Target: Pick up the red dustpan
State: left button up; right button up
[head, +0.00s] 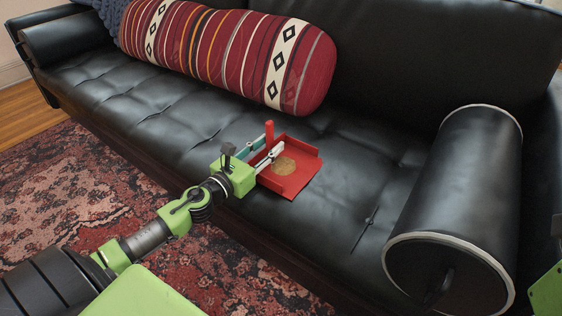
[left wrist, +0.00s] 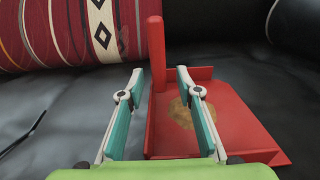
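The red dustpan (head: 292,180) lies on the black sofa seat, with its handle (head: 269,134) standing up at its far left corner. It also shows in the left wrist view (left wrist: 238,118), with a brown round patch on its floor. My left gripper (head: 275,141) is at the pan's left side. In the left wrist view its two teal fingers (left wrist: 157,78) are apart, with the handle and the pan's left wall showing between them. I cannot tell if either finger touches. A green part of my right arm shows at the lower right edge; its fingers are out of sight.
A red striped cushion (head: 225,50) lies behind the dustpan against the backrest. A black cylindrical bolster (head: 459,190) is to the right. The sofa seat (head: 110,85) is clear to the left. A patterned rug (head: 70,190) covers the floor in front.

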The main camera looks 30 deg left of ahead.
pick_arm(q)
jog(key=shift+w, duration=0.6)
jog(key=shift+c, duration=0.4)
grip_shut()
jog(key=shift+r, duration=0.1)
jog(key=shift+r, duration=0.15)
